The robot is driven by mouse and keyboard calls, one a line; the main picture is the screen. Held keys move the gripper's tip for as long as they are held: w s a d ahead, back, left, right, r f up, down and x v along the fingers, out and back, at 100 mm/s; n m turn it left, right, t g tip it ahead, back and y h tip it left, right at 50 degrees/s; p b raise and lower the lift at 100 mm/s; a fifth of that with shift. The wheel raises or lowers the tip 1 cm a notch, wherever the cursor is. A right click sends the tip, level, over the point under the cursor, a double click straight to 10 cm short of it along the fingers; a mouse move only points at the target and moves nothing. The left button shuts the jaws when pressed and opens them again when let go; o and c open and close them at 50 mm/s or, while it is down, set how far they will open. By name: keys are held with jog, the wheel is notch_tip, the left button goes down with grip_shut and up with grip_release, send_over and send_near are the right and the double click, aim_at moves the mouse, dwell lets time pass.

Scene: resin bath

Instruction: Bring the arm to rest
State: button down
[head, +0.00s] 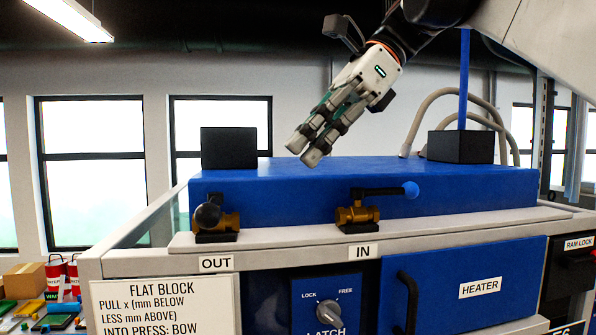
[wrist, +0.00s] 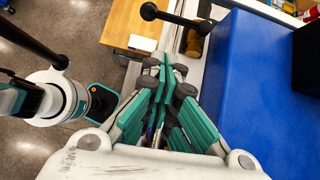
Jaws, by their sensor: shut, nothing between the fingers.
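My gripper (head: 311,146) hangs tilted down and to the left above the blue lid of the bath machine (head: 270,178) in the head view. Its fingers are shut and close together with nothing between them. In the wrist view my gripper (wrist: 160,75) points toward the machine's edge, with the blue lid (wrist: 252,90) to its right. The arm reaches in from the upper right of the head view. The fingertips appear apart from the lid and valves.
The OUT valve (head: 212,216) and the IN valve (head: 357,212), with its blue-knobbed lever, stand along the front. Black blocks (head: 229,148) and (head: 461,147) sit on the lid. A latch knob (head: 328,310) and heater drawer (head: 470,285) are below. A wooden table (wrist: 140,28) shows in the wrist view.

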jog(key=s+d+f+n+t+h, duration=0.3)
jog(key=d+f+n, duration=0.3)
jog(key=f, duration=0.9)
jog(key=s+d+f+n+t+h, duration=0.3)
jog(key=d+f, duration=0.5)
jog(key=f, duration=0.8)
jog(key=s+d+f+n+t+h, duration=0.3)
jog(key=d+f+n, duration=0.35)
jog(key=f, duration=0.85)
notch_tip(320, 180, down, 36)
jog(key=y+b, duration=0.1)
jog(key=b, duration=3.6)
jog(key=shift+a+f+m, duration=0.15)
jog(key=shift+f+m, duration=0.05)
jog(key=shift+m, duration=0.15)
